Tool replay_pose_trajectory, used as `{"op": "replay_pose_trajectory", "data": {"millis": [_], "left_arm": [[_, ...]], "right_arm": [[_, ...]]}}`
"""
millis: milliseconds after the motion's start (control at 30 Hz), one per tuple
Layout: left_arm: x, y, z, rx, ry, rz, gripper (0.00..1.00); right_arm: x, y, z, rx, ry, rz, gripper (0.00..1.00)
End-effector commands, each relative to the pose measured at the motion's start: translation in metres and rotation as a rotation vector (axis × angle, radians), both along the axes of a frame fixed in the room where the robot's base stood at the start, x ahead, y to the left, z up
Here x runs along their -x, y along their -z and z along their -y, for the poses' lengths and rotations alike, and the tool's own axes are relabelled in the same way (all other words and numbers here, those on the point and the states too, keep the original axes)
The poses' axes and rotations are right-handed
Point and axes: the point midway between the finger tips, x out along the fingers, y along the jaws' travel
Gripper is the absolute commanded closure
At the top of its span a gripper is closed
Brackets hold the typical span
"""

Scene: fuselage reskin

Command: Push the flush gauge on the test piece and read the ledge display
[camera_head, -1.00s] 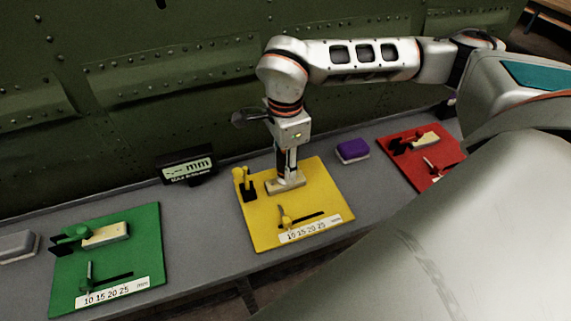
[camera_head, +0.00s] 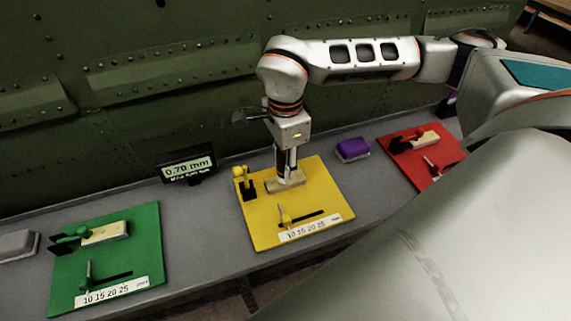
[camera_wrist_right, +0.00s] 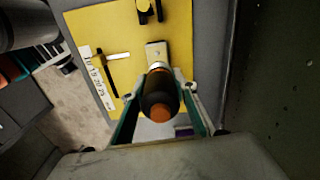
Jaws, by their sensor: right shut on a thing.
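My right gripper (camera_head: 287,165) points down over the yellow board (camera_head: 258,220). It is shut on the flush gauge, a dark cylinder with an orange end (camera_wrist_right: 160,98) in the wrist view. The gauge stands upright with its lower end on the beige test piece (camera_head: 299,182), which also shows in the wrist view (camera_wrist_right: 154,49). My right arm partly hides the gauge in the head view. The black ledge display (camera_head: 187,167) is lit and appears to read 0.70 mm; its smaller lower line is too small to read. My left gripper is not in view.
A green board (camera_head: 140,255) lies left and a red board (camera_head: 441,157) right, each with a clamp and a beige piece. A purple block (camera_head: 352,149) sits between yellow and red. A grey block (camera_head: 15,243) lies far left. The green riveted fuselage wall (camera_head: 130,110) rises behind the ledge.

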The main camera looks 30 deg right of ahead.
Motion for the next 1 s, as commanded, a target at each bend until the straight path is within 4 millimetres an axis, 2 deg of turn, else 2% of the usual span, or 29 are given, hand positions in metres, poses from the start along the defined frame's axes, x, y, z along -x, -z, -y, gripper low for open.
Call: {"op": "replay_pose_trajectory", "data": {"millis": [367,1000], "left_arm": [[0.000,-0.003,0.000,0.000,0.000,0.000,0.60],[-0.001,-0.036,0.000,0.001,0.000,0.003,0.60]], "right_arm": [[0.001,-0.003,0.000,0.000,-0.001,-0.003,0.94],[0.000,-0.050,0.000,0.000,0.000,-0.001,0.94]]}}
